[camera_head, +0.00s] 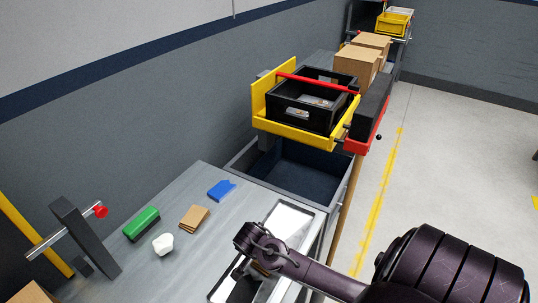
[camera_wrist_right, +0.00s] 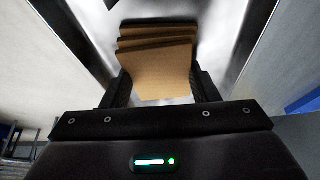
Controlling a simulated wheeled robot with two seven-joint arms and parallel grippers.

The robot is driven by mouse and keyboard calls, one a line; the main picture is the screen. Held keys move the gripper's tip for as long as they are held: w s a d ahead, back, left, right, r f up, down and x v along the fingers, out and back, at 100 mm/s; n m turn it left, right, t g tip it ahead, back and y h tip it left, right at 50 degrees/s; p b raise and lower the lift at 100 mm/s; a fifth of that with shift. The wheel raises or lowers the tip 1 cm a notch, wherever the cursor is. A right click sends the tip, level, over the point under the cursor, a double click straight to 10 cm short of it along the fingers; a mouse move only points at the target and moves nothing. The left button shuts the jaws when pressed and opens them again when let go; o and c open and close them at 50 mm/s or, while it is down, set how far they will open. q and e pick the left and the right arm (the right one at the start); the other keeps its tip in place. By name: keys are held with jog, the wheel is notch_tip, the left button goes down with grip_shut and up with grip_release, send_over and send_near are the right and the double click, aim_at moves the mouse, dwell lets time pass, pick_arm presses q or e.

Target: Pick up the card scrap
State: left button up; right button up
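In the right wrist view a brown card scrap (camera_wrist_right: 158,62), looking like several layers, lies between the two fingers of my right gripper (camera_wrist_right: 160,85). Both fingers meet its sides with no clear gap, so the gripper looks shut on it. A bright tray floor shows behind it. Another brown card piece (camera_head: 194,219) lies flat on the grey table. My left gripper is not in view.
On the table lie a green block (camera_head: 142,224), a white crumpled piece (camera_head: 163,244) and a blue piece (camera_head: 221,190). A dark post with a red-tipped rod (camera_head: 87,238) stands at left. Behind are an open grey bin (camera_head: 318,180) and a black crate (camera_head: 305,112) on a yellow holder.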

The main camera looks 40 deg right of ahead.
jog(key=shift+c, duration=1)
